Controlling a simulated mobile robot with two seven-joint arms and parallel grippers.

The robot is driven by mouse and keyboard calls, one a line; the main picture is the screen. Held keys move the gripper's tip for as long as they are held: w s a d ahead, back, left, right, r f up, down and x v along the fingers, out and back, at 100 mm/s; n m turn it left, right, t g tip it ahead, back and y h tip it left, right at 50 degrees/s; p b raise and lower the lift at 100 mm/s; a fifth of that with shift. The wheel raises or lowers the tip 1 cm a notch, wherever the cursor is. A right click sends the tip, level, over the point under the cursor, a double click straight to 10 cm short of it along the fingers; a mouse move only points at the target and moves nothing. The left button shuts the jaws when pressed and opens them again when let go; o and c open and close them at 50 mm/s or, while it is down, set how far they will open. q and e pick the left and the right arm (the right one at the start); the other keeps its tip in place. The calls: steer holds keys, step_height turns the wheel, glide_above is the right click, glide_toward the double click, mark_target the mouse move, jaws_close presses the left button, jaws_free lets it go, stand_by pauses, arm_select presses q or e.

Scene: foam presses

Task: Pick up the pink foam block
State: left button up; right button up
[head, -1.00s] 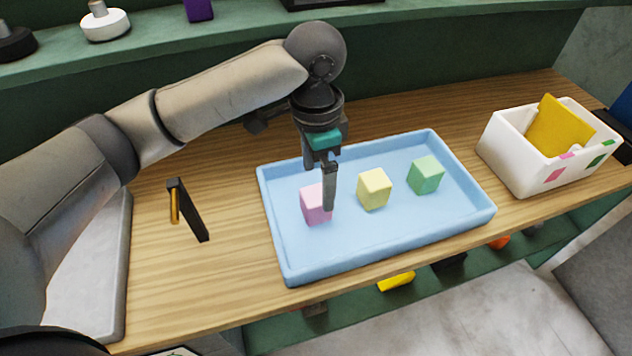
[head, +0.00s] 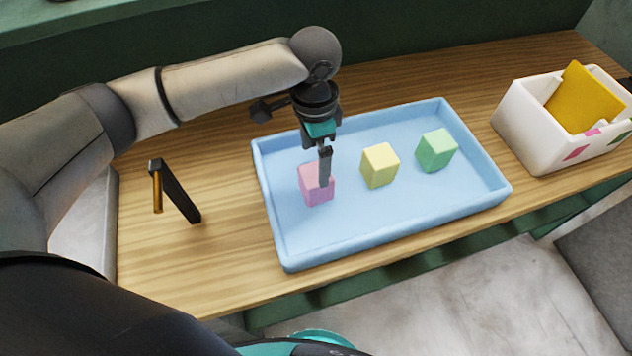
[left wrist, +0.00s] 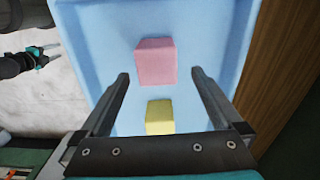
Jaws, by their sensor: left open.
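The pink foam block (head: 313,190) sits in the left part of the blue tray (head: 350,243). My left gripper (head: 324,180) points down over it, and one finger hides part of the block in the head view. In the left wrist view the fingers (left wrist: 160,76) are open and empty. The pink block (left wrist: 156,62) shows between and slightly beyond their tips; no contact is visible. My right gripper (left wrist: 50,55) shows small at the left of the left wrist view, its fingers apart.
A yellow block (head: 380,166) and a green block (head: 437,150) stand in the tray to the right. A white bin (head: 540,140) with a yellow item is at the right. A black upright piece (head: 178,190) stands left of the tray on the wooden table (head: 200,270).

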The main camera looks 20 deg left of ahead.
mark_target(316, 173)
arm_select(q)
steer(key=shift+s+d+f, duration=0.1)
steer(key=shift+f, duration=0.35)
step_height(316, 173, down, 4)
steer(key=shift+s+d+f+b, duration=0.1)
steer(key=shift+f+b, duration=0.1)
steer(key=shift+b, duration=0.3)
steer(key=c, duration=1.3)
steer(key=shift+o, duration=0.2)
steer(key=shift+r, duration=0.1)
step_height(316, 173, up, 20)
steer(key=p, duration=0.3)
steer(key=shift+p, duration=0.3)
